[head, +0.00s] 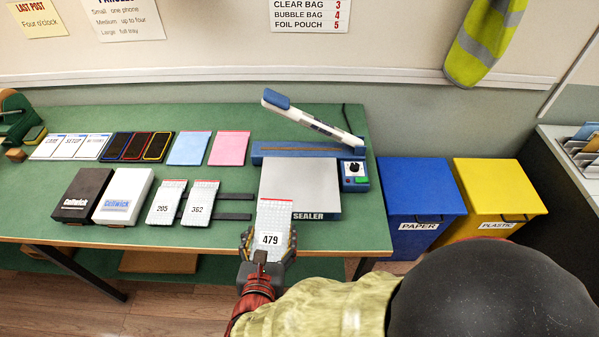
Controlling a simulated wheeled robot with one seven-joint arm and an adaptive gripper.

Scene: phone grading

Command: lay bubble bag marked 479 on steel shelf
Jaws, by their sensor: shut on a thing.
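The bubble bag marked 479 (272,222) is a pale bubbled pouch with a red strip along its top edge. My gripper (268,243) is shut on its lower part, with a dark finger on each side. The bag is at the table's front edge, and its top end overlaps the view of the sealer's flat grey metal plate (312,180). This plate looks like the steel shelf. I cannot tell whether the bag touches it. The plate's lower left corner is hidden behind the bag.
The blue sealer (355,172) has its arm (315,122) raised. Bubble bags 205 (165,208) and 362 (201,208) lie left on dark strips. Black (82,195) and white (123,195) boxes lie farther left. Blue (415,190) and yellow (500,185) bins stand right.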

